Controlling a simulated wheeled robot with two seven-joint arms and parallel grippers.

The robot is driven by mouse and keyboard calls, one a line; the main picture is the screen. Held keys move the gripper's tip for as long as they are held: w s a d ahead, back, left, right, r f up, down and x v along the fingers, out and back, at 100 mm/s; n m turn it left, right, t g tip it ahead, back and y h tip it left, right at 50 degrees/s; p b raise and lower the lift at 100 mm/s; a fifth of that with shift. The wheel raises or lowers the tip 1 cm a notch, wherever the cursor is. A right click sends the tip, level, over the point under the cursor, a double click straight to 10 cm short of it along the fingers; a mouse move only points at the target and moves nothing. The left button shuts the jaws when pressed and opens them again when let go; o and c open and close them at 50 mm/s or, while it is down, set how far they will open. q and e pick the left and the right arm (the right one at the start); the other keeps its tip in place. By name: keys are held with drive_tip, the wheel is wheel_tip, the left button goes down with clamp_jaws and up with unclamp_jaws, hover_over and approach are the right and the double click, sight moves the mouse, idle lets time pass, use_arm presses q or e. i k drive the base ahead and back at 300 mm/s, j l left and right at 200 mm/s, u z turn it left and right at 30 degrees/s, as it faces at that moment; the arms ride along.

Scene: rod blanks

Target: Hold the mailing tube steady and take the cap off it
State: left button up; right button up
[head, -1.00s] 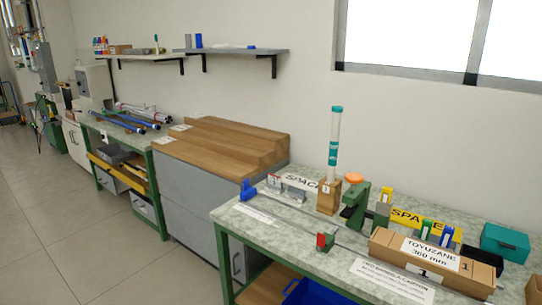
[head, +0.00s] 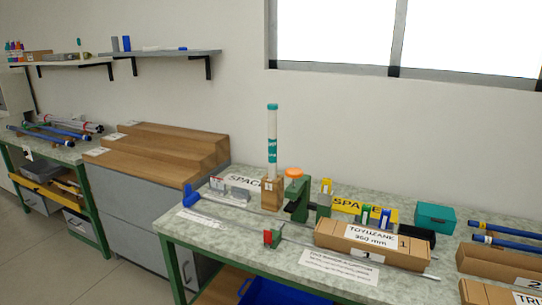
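The mailing tube (head: 272,153) is white with teal bands. It stands upright in a brown wooden block (head: 271,193) towards the back of the green-legged workbench. Its teal cap (head: 272,106) sits on the top end. Neither of my grippers shows in the head view.
Right of the tube stands a green bench device (head: 298,200) with an orange top. A cardboard box (head: 330,240) labelled 360 mm, a teal case (head: 436,217) and blue rods (head: 505,240) lie further right. A long metal rail with a blue end (head: 190,196) runs along the bench.

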sight(272, 114)
drive_tip(key=i, duration=0.55)
drive_tip(key=i+j, duration=0.15)
drive_tip(key=i, duration=0.4)
drive_tip(key=l+z, duration=0.05)
